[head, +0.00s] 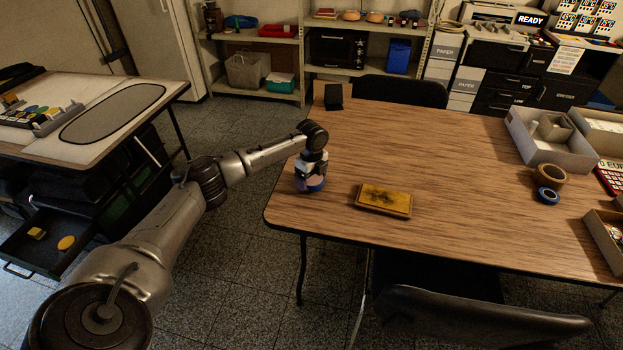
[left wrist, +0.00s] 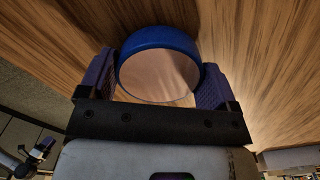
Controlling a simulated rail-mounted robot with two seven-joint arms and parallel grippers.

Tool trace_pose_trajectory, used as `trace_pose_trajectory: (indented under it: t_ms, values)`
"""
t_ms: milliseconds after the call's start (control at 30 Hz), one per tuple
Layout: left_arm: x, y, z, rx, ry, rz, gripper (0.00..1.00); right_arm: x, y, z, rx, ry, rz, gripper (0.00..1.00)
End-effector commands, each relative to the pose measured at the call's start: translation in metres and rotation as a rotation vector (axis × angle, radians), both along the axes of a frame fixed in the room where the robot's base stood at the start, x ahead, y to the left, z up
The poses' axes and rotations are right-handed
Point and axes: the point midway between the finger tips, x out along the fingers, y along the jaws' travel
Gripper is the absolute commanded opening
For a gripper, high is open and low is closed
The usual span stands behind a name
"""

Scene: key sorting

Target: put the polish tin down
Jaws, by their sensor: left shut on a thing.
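The polish tin (head: 316,185) is round and blue at the rim. In the left wrist view the tin (left wrist: 160,72) shows a pale, copper-tinted flat face and sits between the two purple finger pads. My left gripper (head: 312,178) is shut on it at the left end of the wooden table (head: 450,160). The tin is at or just above the tabletop; I cannot tell whether it touches. The gripper hides part of the tin in the head view. My right gripper is not in view.
A yellow-brown pad or block (head: 384,199) lies on the table to the right of the tin. Tape rolls (head: 548,186) and grey trays (head: 550,150) are on the right. The table's middle is clear. A chair (head: 480,315) stands in front.

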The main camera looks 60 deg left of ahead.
Motion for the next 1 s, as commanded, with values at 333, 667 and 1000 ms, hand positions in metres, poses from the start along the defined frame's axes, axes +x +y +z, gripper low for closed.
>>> trace_pose_trajectory:
  t_ms: [333, 667, 1000]
  values:
    - [0.000, 0.000, -0.007, 0.000, -0.002, 0.001, 0.45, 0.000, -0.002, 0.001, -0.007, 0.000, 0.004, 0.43]
    - [0.000, 0.000, -0.010, 0.000, -0.001, 0.000, 1.00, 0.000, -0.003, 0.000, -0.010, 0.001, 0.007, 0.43]
    - [0.000, 0.000, 0.000, 0.000, -0.002, 0.000, 1.00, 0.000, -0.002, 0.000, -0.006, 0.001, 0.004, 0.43]
